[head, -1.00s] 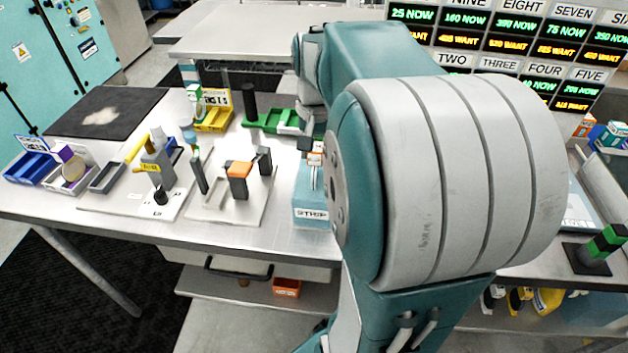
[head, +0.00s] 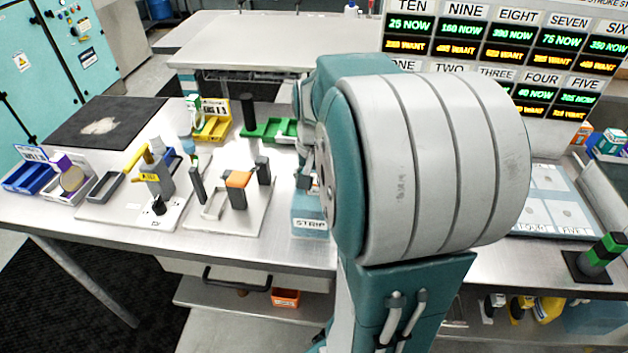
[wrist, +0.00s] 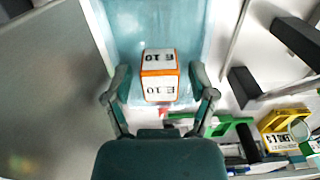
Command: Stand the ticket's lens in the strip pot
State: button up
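The strip pot (head: 309,226) is a light blue box labelled STRIP near the table's front edge, partly hidden by my arm in the head view. Its light blue inside fills the top middle of the wrist view (wrist: 150,22). A white block with orange edges marked E 10, seemingly the lens's tag (wrist: 158,76), shows there in front of the pot's blue surface. My gripper (wrist: 159,82) has one finger on each side of the block, with a narrow gap visible at both sides. The gripper is open.
Left of the pot, a pale board (head: 245,215) bears dark upright posts and an orange-topped block (head: 238,180). Yellow (head: 212,128) and green (head: 268,130) trays stand behind. A panel of numbered displays (head: 500,45) stands at the back right.

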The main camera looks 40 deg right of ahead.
notch_tip(320, 180, up, 12)
jog(key=s+a+f+n+t, duration=0.2)
jog(key=s+a+n, duration=0.2)
jog(key=a, duration=0.6)
jog(key=s+a+f+n+t, duration=0.2)
jog(key=s+a+n+t, duration=0.1)
jog(key=a, duration=0.7)
jog(key=s+n, duration=0.1)
jog(key=n, duration=0.1)
jog(key=shift+s+a+f+n+t, duration=0.2)
jog(key=shift+n+t, duration=0.1)
jog(key=shift+n, duration=0.1)
jog(key=shift+a, duration=0.1)
